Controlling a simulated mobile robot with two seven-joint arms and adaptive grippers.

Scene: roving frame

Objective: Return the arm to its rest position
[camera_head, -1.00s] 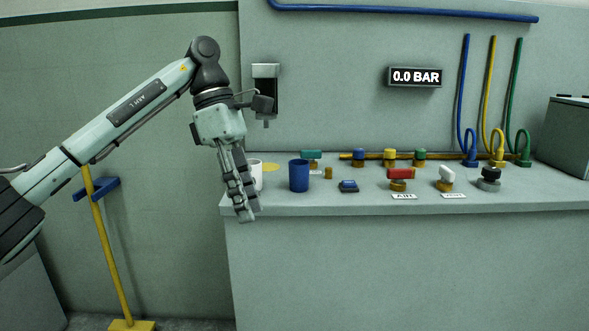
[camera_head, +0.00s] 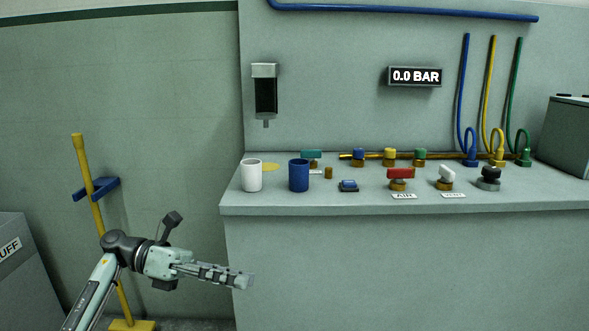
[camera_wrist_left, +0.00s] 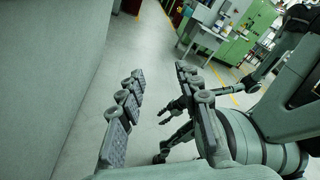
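My left gripper (camera_head: 246,280) is low in the head view, in front of the counter's left front face and below its top edge. Its fingers point right. In the left wrist view the two fingers (camera_wrist_left: 160,76) stand apart with nothing between them, so it is open and empty. My left arm (camera_head: 98,290) comes up from the bottom left, bent at the wrist. Dark finger-like parts, perhaps my right gripper (camera_wrist_left: 172,128), show small in the left wrist view; their opening is unclear. The right gripper is outside the head view.
The counter (camera_head: 400,240) carries a white cup (camera_head: 251,175), a blue cup (camera_head: 298,176) and several valves. A black-and-grey dispenser (camera_head: 265,92) hangs on the wall. A yellow post (camera_head: 90,185) and a grey cabinet (camera_head: 25,270) stand left. Open floor (camera_wrist_left: 75,150) shows in the wrist view.

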